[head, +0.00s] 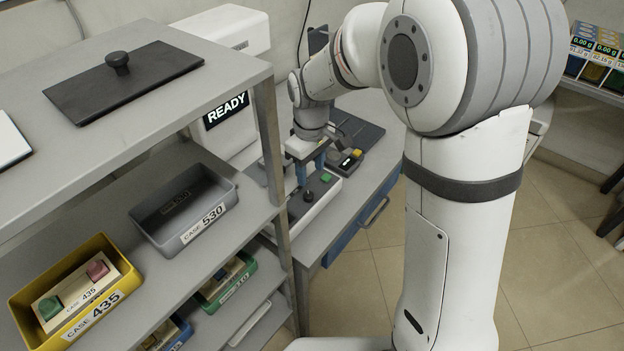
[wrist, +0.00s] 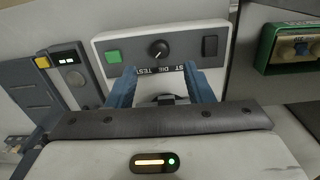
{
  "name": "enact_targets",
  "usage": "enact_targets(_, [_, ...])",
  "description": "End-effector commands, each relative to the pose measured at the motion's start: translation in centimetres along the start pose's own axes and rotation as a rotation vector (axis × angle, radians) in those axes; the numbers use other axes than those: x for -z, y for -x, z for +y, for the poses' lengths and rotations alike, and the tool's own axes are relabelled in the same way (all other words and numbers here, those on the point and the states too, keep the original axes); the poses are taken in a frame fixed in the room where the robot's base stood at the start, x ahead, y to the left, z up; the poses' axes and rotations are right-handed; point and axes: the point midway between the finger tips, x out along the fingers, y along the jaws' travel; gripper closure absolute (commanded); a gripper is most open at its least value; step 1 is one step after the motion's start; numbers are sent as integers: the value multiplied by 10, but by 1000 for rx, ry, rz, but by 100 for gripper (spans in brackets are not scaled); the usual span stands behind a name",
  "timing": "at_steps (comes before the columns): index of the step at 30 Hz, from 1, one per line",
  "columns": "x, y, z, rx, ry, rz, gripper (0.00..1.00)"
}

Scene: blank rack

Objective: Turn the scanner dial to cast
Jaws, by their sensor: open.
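The scanner is a white machine (head: 232,40) with a lit READY display (head: 226,110). Its grey control panel (wrist: 185,68) carries a black round dial (wrist: 158,49) with a pale pointer mark, between a green button (wrist: 113,56) and a black switch (wrist: 210,45). Lettering under the dial is partly hidden by my fingers; I cannot tell which setting the pointer is on. The dial also shows in the head view (head: 308,195). My gripper (wrist: 159,70) is open and empty, its blue fingers spread to both sides of the dial's line and apart from it.
A grey shelf rack (head: 225,72) stands left of the scanner, with a yellow case 435 bin (head: 105,243), a grey case 530 bin (head: 222,183) and a green bin (head: 238,270). A small device with a yellow button (head: 347,162) sits right of the panel.

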Motion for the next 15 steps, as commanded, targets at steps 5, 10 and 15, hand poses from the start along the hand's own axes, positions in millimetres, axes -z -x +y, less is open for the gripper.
enact_targets(5, [8,-16,-1,5,30,-8,53])
enact_targets(10, [7,-42,-2,6,30,-10,53])
enact_targets(15, [7,-67,-2,6,29,-9,53])
